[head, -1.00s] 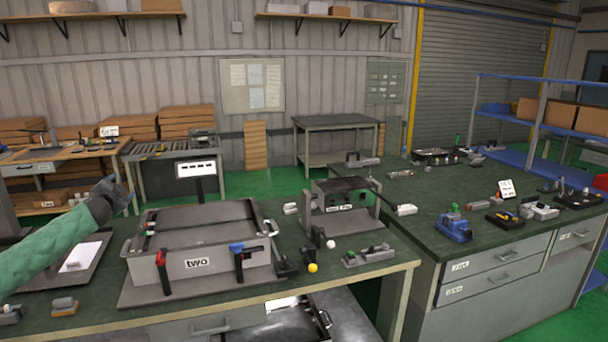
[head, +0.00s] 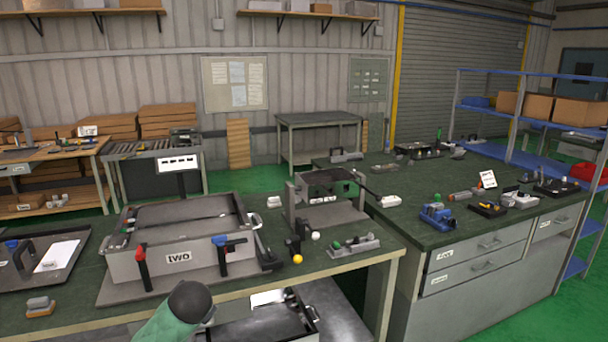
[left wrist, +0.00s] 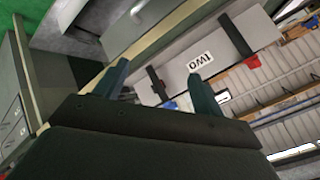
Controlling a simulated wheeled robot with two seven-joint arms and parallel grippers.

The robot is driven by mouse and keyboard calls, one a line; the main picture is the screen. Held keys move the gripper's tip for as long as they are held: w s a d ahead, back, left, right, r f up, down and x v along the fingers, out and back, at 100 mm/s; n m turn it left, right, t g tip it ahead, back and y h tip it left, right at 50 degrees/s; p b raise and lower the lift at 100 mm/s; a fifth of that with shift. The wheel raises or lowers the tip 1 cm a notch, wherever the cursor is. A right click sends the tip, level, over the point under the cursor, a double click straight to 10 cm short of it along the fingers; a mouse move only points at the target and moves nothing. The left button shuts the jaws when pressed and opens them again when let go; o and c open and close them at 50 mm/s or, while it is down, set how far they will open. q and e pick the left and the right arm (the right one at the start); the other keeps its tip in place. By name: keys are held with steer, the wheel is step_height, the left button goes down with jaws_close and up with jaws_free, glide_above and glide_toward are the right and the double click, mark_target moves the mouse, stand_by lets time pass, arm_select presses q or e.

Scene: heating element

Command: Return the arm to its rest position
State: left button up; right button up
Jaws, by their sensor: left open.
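My left arm (head: 180,318) shows at the bottom of the head view, in front of the near workbench's edge; its gripper is out of that view. In the left wrist view the left gripper (left wrist: 158,88) is open and empty, its two fingers apart. Beyond the fingers that view shows the bench edge and the grey box labelled "two" (left wrist: 178,72), upside down. In the head view this box (head: 210,260) sits on the near bench, with a red-topped and a blue-topped handle on its front. My right arm does not show.
A second bench stands right.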

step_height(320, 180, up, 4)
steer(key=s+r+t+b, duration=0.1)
steer(key=b, duration=0.2)
arm_select(q)
steer(key=s+d+f+n+g+h+b, duration=0.1)
steer(key=s+d+f, duration=0.3)
steer(key=s+f, duration=0.6)
steer(key=s+d+f+n+g+h, duration=0.1)
steer(key=s+d+f+g, duration=0.3)
steer(key=s+f, duration=0.6)
steer(key=s+d+f+n+g+h+b, duration=0.1)
steer(key=s+d+f, duration=0.3)
steer(key=s+f, duration=0.6)
steer(key=s+g+h, duration=0.1)
steer(key=s, duration=1.2)
steer(key=shift+d+n+g+h+b, duration=0.15)
steer(key=shift+n+g+h+b, duration=0.15)
steer(key=shift+n+h+b, duration=0.1)
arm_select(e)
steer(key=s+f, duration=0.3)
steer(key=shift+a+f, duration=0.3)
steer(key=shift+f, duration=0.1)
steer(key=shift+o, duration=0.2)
